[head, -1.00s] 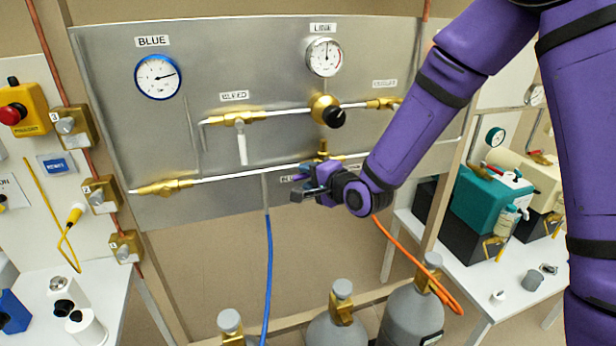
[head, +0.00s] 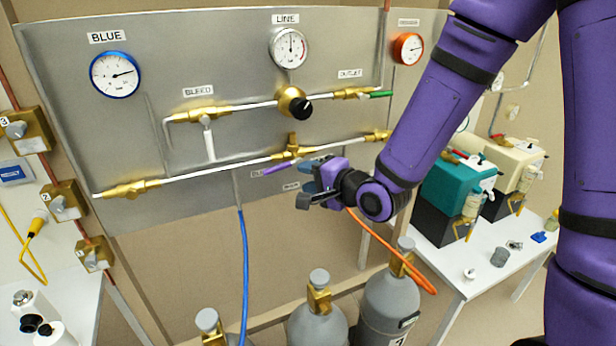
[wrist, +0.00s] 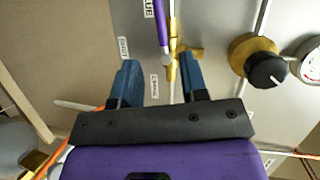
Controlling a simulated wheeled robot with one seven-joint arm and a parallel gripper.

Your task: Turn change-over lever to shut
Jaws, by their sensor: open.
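The change-over lever (head: 285,167) is a purple bar on a brass valve (head: 293,150) on the lower pipe. It points left, along the pipe, toward the BLUE label (head: 258,174). In the wrist view the lever (wrist: 163,28) points up beside the BLUE label (wrist: 149,8). The SHUT label (wrist: 124,48) and another, unclear label (wrist: 154,86) show nearer my fingers. My gripper (head: 310,183) is open and empty, just right of and below the lever. In the wrist view its two blue fingers (wrist: 158,82) stand apart, with the lever beyond their tips.
The black-knobbed regulator (head: 296,103) sits above the valve, under the LINE gauge (head: 290,48). A blue hose (head: 242,270) and an orange hose (head: 385,240) hang below. Grey cylinders (head: 318,325) stand underneath. A table with pumps (head: 455,190) is at right.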

